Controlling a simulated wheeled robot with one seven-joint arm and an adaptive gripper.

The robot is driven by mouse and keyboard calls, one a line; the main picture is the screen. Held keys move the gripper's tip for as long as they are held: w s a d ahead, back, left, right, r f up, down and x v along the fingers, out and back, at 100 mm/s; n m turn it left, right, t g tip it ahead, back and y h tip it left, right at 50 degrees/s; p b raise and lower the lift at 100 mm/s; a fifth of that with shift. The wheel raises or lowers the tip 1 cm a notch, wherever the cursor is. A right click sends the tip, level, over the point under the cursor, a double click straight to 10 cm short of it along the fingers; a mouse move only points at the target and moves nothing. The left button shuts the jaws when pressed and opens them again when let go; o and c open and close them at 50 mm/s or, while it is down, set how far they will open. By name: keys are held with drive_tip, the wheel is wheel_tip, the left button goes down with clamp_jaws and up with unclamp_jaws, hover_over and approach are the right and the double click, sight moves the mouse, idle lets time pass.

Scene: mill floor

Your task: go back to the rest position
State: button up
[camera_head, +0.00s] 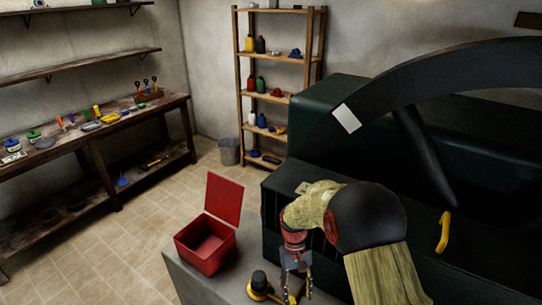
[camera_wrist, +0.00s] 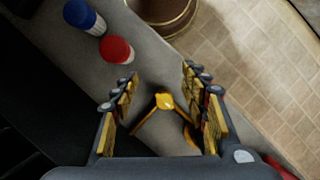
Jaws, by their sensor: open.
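My gripper (camera_head: 292,285) is low over the grey bench top (camera_head: 228,289), at the end of my arm, which reaches down from the right. In the wrist view my gripper (camera_wrist: 165,95) is open, its two padded fingers spread apart. A yellow object (camera_wrist: 165,101) with thin splayed legs shows between the fingers. I cannot tell whether the fingers touch it. In the head view a yellow item with a black knob (camera_head: 260,281) stands just left of my gripper.
An open red box (camera_head: 205,248) with its lid up stands left of my gripper. The wrist view shows a blue-capped item (camera_wrist: 84,16), a red round item (camera_wrist: 117,49) and a brown round vessel (camera_wrist: 160,12). A large dark green machine (camera_head: 325,100) with a yellow handle (camera_head: 443,232) stands right.

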drive_tip(key=s+d+r+t, duration=0.3)
drive_tip(key=s+r, duration=0.4)
drive_tip(key=r, duration=0.3)
drive_tip(key=s+d+r+m+t, duration=0.1)
drive_tip(key=s+d+r+t, duration=0.2)
drive_tip(key=s+r, duration=0.4)
drive_tip(key=s+d+r+m+t, duration=0.1)
drive_tip(key=s+d+r+t, duration=0.2)
drive_tip(key=s+r, duration=0.4)
drive_tip(key=shift+s+d+r+t+y, duration=0.15)
drive_tip(key=shift+d+r+t+y, duration=0.4)
drive_tip(key=shift+r, duration=2.55)
